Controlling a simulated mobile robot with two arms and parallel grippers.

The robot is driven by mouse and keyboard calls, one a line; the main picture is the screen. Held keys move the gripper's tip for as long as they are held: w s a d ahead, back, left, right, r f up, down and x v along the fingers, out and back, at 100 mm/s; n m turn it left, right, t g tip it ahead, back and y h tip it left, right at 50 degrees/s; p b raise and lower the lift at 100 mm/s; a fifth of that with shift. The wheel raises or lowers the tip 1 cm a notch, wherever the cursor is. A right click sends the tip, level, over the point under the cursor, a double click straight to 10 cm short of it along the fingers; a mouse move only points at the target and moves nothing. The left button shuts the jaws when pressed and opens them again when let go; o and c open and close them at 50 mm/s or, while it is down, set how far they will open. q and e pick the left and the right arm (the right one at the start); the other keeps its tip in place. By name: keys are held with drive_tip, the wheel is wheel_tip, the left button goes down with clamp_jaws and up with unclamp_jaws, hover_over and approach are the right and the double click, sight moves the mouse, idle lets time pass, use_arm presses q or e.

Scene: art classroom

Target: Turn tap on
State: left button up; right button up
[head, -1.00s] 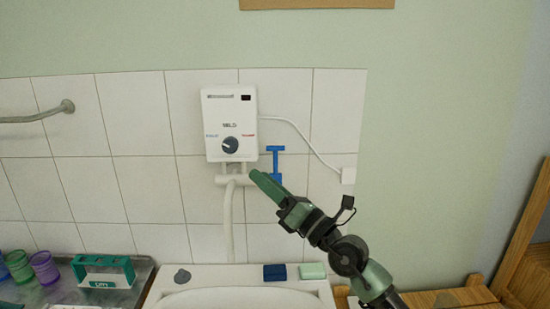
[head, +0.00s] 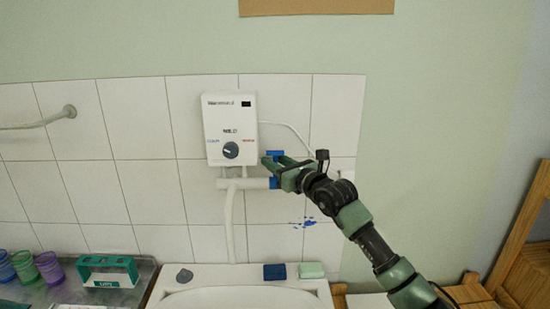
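The tap is a white pipe fitting (head: 240,184) with a blue T-shaped handle (head: 274,183) at its right end, mounted on the tiled wall under a white water heater (head: 229,112). My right gripper (head: 272,164) is at the handle, reaching in from the lower right. Its two green fingers look parted, and they cover the middle of the handle. The handle's blue top and lower end show past the fingers. Whether the fingers touch it is unclear. My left gripper is not in view.
A white sink (head: 240,299) is below, with a dark blue block (head: 274,272) and a pale green block (head: 312,270) on its back rim. Cups (head: 48,268) and a teal holder (head: 107,271) stand at left. Blue splashes (head: 308,222) mark the tiles.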

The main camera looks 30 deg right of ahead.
clamp_jaws()
idle(1.5)
